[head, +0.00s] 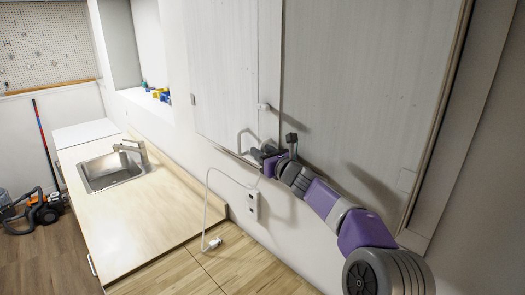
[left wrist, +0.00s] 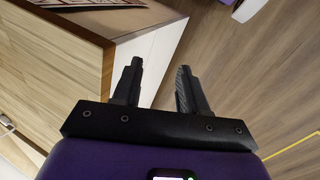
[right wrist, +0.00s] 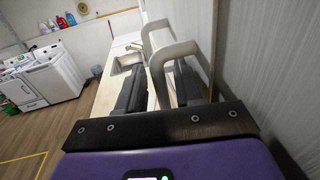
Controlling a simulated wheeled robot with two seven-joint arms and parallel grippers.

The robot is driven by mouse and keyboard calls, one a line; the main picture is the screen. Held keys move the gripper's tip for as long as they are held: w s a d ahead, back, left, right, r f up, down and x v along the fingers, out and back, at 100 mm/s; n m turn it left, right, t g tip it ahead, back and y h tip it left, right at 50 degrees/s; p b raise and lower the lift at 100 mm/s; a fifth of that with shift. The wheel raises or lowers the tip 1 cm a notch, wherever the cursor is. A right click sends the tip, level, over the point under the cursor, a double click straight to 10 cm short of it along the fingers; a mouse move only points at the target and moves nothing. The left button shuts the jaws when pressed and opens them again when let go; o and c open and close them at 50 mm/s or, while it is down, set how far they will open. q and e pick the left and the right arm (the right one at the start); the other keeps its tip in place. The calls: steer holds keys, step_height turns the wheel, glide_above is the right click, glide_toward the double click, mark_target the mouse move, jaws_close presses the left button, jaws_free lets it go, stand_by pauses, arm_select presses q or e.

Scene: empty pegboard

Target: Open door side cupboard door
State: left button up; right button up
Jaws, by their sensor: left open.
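The wall cupboard has a left door (head: 222,75) and a wide right door (head: 360,80), both pale wood grain and seen at a steep angle. A grey bar handle (head: 245,138) stands out low on the left door. My right gripper (head: 264,154) is close beside it. In the right wrist view, a curved grey handle (right wrist: 172,57) reaches down between the fingers of my right gripper (right wrist: 160,88); I cannot tell if they press on it. My left gripper (left wrist: 161,75) is open and empty, over the floor beside a wooden cabinet.
A vacuum cleaner (head: 42,208) stands on the floor at left. White washing machines (right wrist: 40,78) stand farther off.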

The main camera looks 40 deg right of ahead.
steer(key=shift+w, duration=0.2)
jaws_close()
steer(key=shift+a, duration=0.15)
